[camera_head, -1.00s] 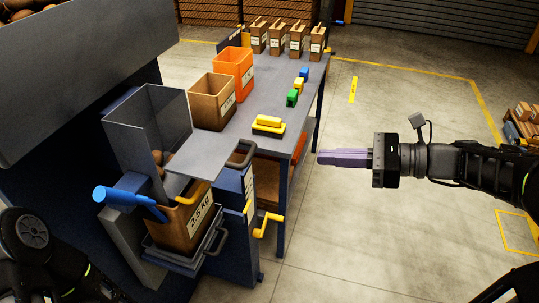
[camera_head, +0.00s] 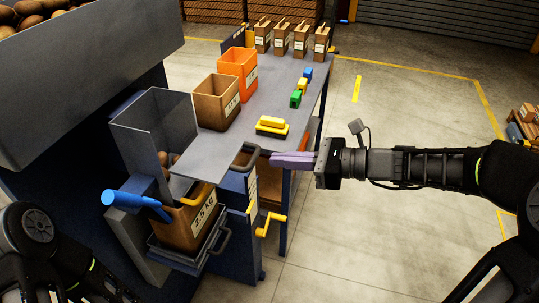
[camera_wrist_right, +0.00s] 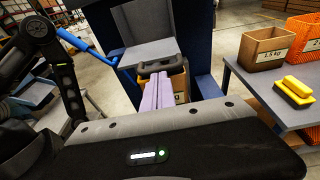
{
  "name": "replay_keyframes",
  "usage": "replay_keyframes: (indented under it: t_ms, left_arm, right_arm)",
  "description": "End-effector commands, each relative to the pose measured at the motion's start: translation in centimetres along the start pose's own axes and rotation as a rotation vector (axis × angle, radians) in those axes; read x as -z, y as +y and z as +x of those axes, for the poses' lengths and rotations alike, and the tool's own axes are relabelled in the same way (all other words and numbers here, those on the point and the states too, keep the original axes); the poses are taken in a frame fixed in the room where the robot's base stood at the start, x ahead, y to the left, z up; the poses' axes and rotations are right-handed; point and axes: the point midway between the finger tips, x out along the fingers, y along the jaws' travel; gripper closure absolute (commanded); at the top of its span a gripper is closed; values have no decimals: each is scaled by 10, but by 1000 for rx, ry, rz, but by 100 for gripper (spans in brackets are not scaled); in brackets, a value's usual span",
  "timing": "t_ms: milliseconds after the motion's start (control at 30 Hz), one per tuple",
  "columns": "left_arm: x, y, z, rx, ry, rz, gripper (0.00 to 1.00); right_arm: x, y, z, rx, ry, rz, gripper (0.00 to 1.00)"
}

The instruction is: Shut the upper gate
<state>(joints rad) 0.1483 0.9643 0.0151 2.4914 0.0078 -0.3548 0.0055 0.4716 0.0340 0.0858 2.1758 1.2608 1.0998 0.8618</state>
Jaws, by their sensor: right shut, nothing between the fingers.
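A flat grey gate plate (camera_head: 208,152) with a dark loop handle (camera_head: 243,158) sticks out from the grey weighing chute (camera_head: 150,125), above a brown 2.5 kg bag (camera_head: 195,222). It looks like the upper gate, drawn out. Potatoes (camera_head: 164,160) show in the chute beside it. My right gripper (camera_head: 280,159) is shut and empty, its lilac fingers level and pointing left, close to the handle's right side. In the right wrist view the fingers (camera_wrist_right: 158,92) point at the handle (camera_wrist_right: 155,68); contact cannot be told. My left gripper is out of view.
A blue lever (camera_head: 130,201) juts from the chute's front. A yellow crank (camera_head: 270,222) sits below the handle. The bench (camera_head: 250,105) behind holds an open brown box (camera_head: 217,103), an orange bin (camera_head: 238,68) and a yellow brush (camera_head: 271,126).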

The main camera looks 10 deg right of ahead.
Motion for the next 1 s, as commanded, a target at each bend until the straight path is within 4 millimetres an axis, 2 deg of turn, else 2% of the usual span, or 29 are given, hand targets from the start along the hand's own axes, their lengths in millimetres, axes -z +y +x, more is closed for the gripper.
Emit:
replay_keyframes:
  t_ms: [100, 233, 733, 867, 1000]
  left_arm:
    - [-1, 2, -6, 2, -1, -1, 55]
    - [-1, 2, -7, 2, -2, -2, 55]
    - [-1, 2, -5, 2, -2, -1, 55]
    - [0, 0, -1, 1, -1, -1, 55]
    - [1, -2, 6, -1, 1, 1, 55]
  right_arm:
    - [-1, 1, 18, -3, 1, 2, 100]
    - [0, 0, 28, -1, 1, 2, 100]
    - [-1, 0, 37, -1, 0, -1, 100]
    - [-4, 0, 59, -5, -1, -1, 100]
    - [-11, 0, 97, -7, -2, -3, 100]
